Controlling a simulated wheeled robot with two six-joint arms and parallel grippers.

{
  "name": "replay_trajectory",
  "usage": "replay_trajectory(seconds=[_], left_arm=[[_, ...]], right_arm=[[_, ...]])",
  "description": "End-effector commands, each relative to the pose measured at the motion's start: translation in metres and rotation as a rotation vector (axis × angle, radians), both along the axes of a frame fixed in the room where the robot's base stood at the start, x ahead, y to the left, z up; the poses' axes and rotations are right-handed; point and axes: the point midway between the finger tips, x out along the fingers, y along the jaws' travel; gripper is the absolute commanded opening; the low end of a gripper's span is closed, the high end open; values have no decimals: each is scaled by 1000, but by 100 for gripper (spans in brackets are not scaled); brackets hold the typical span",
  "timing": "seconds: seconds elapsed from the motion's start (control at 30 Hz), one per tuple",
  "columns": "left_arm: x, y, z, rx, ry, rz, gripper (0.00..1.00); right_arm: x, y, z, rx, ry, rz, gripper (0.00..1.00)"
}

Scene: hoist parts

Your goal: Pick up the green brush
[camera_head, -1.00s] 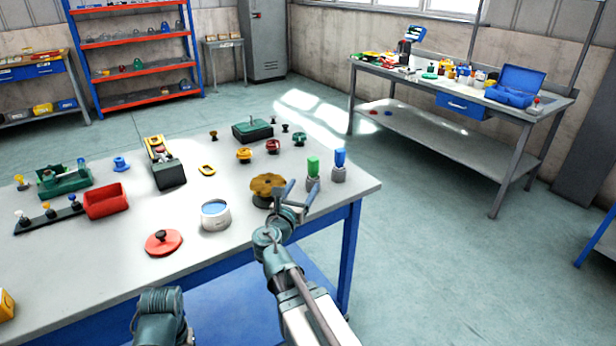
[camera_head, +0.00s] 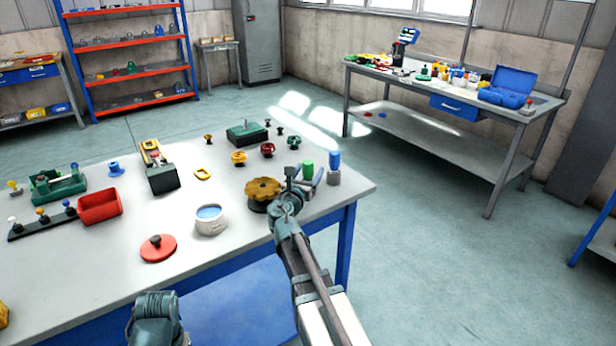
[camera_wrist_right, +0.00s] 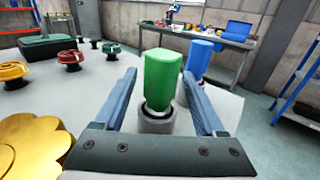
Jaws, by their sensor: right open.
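The green brush (camera_head: 307,167) stands upright in a grey round holder near the right corner of the table. In the right wrist view the green brush (camera_wrist_right: 162,80) is in the middle of the picture, with its lower end in the grey holder (camera_wrist_right: 157,121). My right gripper (camera_head: 306,180) is open at the brush. In the wrist view its two blue-grey fingers reach out on the left and right of the brush, with gaps on both sides.
A blue brush (camera_head: 334,162) in a similar holder stands close on the right. A yellow knobbed wheel (camera_head: 263,189) is on the left of my right gripper, and a round tin (camera_head: 209,222) stands farther left. Red and yellow knobs (camera_head: 239,157) stand behind. The floor beyond the table is clear.

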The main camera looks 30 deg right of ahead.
Motion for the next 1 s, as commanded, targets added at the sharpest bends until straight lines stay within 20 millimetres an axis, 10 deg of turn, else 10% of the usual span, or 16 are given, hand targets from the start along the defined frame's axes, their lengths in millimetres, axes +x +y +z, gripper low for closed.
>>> replay_trajectory(seconds=[0.37,0.77,1.0], left_arm=[[0,0,0,0,0,0,63],[0,0,0,0,0,0,63],[0,0,0,0,0,0,63]], right_arm=[[16,-17,0,0,0,0,72],[16,-17,0,0,0,0,2],[16,-17,0,0,0,0,0]])
